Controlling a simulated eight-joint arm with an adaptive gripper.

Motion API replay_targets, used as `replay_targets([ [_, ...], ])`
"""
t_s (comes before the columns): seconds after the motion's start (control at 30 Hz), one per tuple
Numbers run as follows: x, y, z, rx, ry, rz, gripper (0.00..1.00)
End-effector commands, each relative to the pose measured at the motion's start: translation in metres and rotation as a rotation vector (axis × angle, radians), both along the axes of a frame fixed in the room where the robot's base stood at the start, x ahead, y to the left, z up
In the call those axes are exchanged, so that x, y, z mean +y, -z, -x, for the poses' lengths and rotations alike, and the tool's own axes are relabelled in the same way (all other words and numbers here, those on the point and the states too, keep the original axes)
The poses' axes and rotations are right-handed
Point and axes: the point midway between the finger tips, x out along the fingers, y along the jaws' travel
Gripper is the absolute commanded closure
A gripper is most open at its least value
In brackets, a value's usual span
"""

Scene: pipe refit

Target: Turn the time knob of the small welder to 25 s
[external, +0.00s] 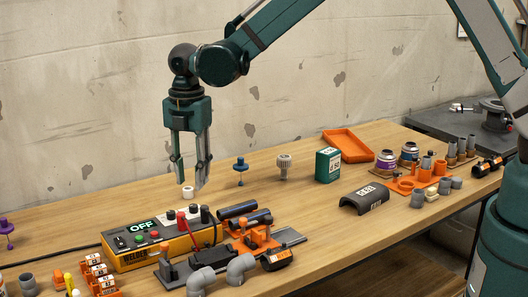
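The small welder (159,246) is a yellow and grey box at the front left of the bench. Its lit display reads OFF (142,225). Several small knobs or buttons, green, red, white and black, sit on its top face; I cannot tell which is the time knob, and its setting is too small to read. My gripper (190,187) hangs pointing down above and behind the welder's right end, its fingers apart. A small white ring-shaped piece (188,192) shows by the fingertips; I cannot tell whether it touches them.
An orange clamp fixture (252,233) with dark pipes is right of the welder. Grey elbows (201,281) lie in front. Bench centre is fairly clear.

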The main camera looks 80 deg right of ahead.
Motion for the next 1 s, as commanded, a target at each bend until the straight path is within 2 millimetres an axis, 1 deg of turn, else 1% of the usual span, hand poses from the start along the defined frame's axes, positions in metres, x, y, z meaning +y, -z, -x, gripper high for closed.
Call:
replay_targets([
  [0.13,0.0,0.002,0.0,0.0,0.0,0.0,0.71],
  [0.27,0.0,0.008,0.0,0.0,0.0,0.0,0.71],
  [0.37,0.0,0.016,0.0,0.0,0.001,0.0,0.71],
  [0.8,0.0,0.066,0.0,0.0,0.001,0.0,0.71],
  [1.0,0.0,0.077,0.0,0.0,0.001,0.0,0.71],
])
